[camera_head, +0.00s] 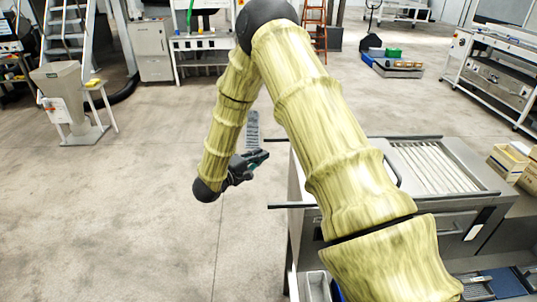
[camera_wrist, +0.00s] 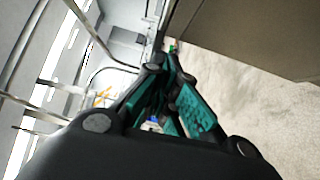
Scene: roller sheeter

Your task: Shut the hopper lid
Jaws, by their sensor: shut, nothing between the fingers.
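A grey steel machine (camera_head: 465,198) stands at the right in the head view. Its top has a framed opening with pale parallel bars (camera_head: 432,166) and a dark curved handle (camera_head: 393,167) at the left side. I cannot tell for certain which part is the hopper lid; my arm covers part of the machine. My gripper (camera_head: 264,157) is left of the machine, over the floor and apart from the handle. In the wrist view my gripper (camera_wrist: 166,58) has its dark and teal fingers together, with nothing held.
Dark bars (camera_head: 290,206) stick out from the machine's left side near my gripper. Cardboard boxes (camera_head: 510,160) sit at the right. Bare floor (camera_head: 130,220) is free at the left. A grey panel (camera_wrist: 250,35) fills the wrist view's upper right.

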